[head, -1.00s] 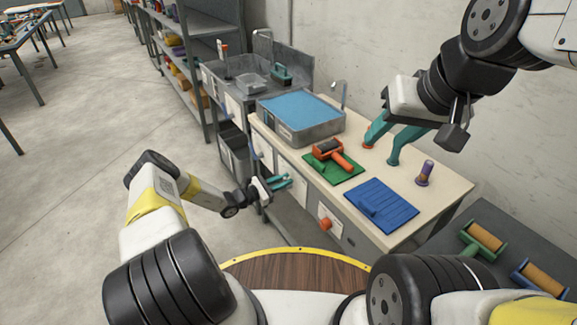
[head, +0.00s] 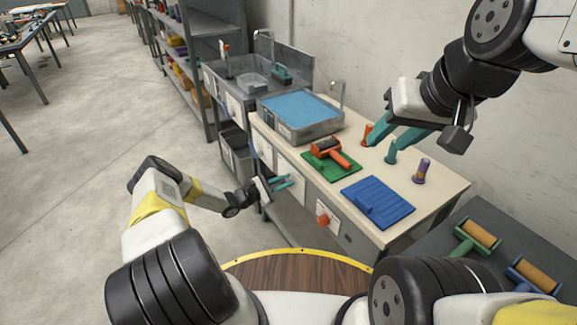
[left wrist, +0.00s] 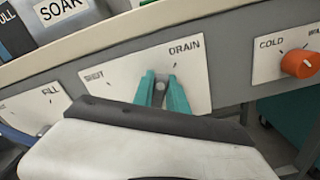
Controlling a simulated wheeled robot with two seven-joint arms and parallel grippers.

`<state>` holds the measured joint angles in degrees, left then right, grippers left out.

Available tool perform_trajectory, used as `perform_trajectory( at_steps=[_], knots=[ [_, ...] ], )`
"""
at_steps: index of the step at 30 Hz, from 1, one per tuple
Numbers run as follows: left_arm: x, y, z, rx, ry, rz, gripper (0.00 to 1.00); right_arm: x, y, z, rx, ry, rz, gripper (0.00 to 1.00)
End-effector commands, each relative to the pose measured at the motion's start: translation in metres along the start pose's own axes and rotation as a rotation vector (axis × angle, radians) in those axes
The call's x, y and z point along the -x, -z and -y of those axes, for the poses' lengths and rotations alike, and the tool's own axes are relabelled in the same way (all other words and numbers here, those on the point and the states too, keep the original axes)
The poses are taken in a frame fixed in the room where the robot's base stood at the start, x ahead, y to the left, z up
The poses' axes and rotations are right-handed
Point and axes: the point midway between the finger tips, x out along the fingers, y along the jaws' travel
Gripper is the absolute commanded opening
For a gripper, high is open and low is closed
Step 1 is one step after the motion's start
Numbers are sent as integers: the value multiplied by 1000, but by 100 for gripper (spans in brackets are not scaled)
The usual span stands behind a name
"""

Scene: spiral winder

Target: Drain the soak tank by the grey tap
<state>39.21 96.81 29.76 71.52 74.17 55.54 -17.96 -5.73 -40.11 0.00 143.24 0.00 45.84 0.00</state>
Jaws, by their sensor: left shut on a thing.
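The soak tank (head: 322,131) is a grey tub of blue liquid on the bench top; its SOAK label (left wrist: 61,9) shows in the left wrist view. Below it, a white plate (left wrist: 118,76) marked SHUT and DRAIN is on the bench front. The grey tap (left wrist: 160,86) shows between the teal fingers of my left gripper (left wrist: 161,84), shut on it near the DRAIN side. The fingers hide much of the tap, so its exact angle is unclear. In the head view this gripper (head: 284,182) is at the bench front. My right gripper (head: 379,144) is open above the bench's back.
An orange COLD knob (left wrist: 301,64) is right of the drain plate. A dark table (head: 508,237) with rollers stands at the right.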

Motion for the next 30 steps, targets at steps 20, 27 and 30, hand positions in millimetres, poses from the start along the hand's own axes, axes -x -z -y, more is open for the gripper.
perform_trajectory(
  at_steps=[20,27,30],
  knots=[
    [26,1,-1,3,-3,-2,40,0,0,0,0,0,0,40],
    [65,1,-1,1,-2,-3,40,0,0,0,0,0,0,40],
    [74,1,0,2,-1,-1,40,0,0,0,0,0,0,40]
  ],
)
